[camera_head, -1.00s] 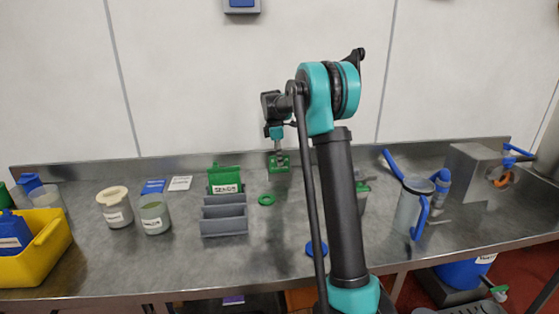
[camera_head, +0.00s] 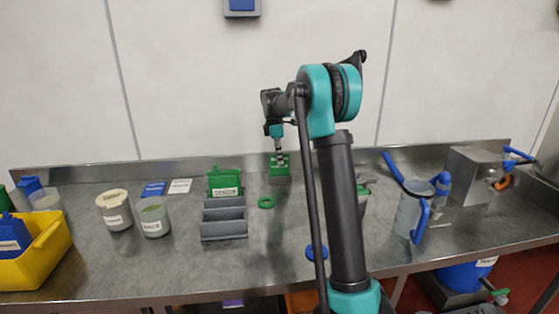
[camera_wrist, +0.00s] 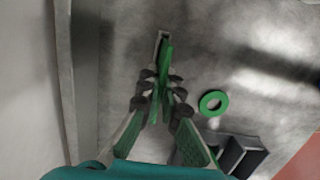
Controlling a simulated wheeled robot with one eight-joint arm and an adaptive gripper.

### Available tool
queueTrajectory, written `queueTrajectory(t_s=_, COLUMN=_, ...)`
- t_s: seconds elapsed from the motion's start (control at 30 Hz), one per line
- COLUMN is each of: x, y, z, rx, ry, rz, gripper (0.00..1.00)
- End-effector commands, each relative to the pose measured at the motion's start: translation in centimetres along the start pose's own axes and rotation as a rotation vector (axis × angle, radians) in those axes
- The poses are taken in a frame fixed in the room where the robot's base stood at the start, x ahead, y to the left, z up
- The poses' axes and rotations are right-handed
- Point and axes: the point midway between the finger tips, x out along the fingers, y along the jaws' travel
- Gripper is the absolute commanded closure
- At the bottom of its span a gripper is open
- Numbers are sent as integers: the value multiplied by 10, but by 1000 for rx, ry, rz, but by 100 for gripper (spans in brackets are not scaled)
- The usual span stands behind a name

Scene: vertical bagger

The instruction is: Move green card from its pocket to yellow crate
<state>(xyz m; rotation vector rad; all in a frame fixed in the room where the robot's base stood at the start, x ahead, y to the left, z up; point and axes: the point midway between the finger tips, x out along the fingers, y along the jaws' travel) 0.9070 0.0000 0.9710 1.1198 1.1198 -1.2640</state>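The green card (camera_head: 279,160) stands upright in its small grey pocket (camera_head: 280,179) near the back wall. In the wrist view the card (camera_wrist: 165,62) shows edge-on, with part of the grey pocket (camera_wrist: 160,38) at its far end. My gripper (camera_wrist: 162,80) is over the card, one finger on each side of it. The gaps beside the card are very narrow, and I cannot tell whether both fingers touch it. In the head view my gripper (camera_head: 278,146) is just above the pocket. The yellow crate (camera_head: 48,246) is at the far left front and holds a blue item.
Two tubs (camera_head: 115,212) (camera_head: 153,218) stand nearer the crate. A clear pitcher (camera_head: 408,215) stands at right.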

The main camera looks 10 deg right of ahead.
Motion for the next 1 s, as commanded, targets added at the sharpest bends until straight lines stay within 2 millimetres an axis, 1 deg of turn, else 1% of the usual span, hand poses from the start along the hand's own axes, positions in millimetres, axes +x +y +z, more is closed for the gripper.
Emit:
queueTrajectory(t_s=0.37, x=-2, y=0, z=0, rx=0, ry=0, rz=0, gripper=100)
queueTrajectory(t_s=1.0, x=-42, y=0, z=5, rx=0, ry=0, rz=0, gripper=100)
